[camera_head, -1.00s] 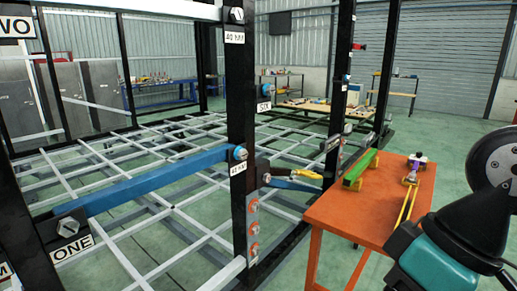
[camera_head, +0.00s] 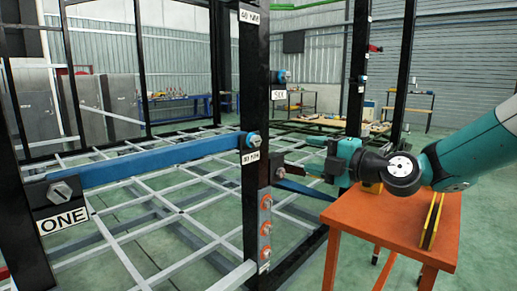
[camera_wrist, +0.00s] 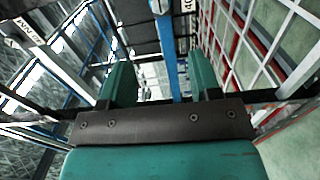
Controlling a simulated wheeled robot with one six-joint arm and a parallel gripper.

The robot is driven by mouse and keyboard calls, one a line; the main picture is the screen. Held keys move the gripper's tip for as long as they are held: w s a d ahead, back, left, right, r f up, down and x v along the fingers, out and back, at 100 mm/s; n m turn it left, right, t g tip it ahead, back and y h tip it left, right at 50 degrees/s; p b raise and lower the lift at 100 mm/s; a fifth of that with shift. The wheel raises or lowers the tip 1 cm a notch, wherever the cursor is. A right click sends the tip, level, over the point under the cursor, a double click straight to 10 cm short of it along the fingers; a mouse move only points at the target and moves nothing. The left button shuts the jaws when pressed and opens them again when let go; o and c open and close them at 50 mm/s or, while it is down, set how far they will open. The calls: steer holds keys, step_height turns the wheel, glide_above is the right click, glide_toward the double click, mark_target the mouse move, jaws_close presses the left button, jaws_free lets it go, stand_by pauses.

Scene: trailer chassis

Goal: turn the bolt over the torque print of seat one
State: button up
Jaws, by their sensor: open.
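The blue rail (camera_head: 150,162) runs from the grey bolt (camera_head: 60,192) above the ONE plate (camera_head: 63,219) to a black post. On that post, a blue-collared bolt (camera_head: 253,140) sits over a small white torque print (camera_head: 250,157), hard to read. My gripper (camera_head: 335,162) is open, right of this bolt and apart from it, above the table's near-left corner. In the wrist view my two teal fingers (camera_wrist: 161,80) are spread with nothing gripped. A blue bar shows between them, with a round bolt head (camera_wrist: 161,7) and part of a print at its top end.
An orange table (camera_head: 385,230) stands below my arm, with a yellow-edged level (camera_head: 432,220) on it. Orange-ringed bolts (camera_head: 265,226) line the lower post. A SIX plate (camera_head: 279,95) and its bolt are behind. White grid bars (camera_head: 150,205) fill the frame's floor.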

mark_target(257, 142)
steer(key=p+x, duration=0.5)
steer(key=x, duration=1.2)
steer(key=shift+a+p, duration=0.1)
steer(key=shift+p, duration=0.3)
steer(key=c, duration=0.9)
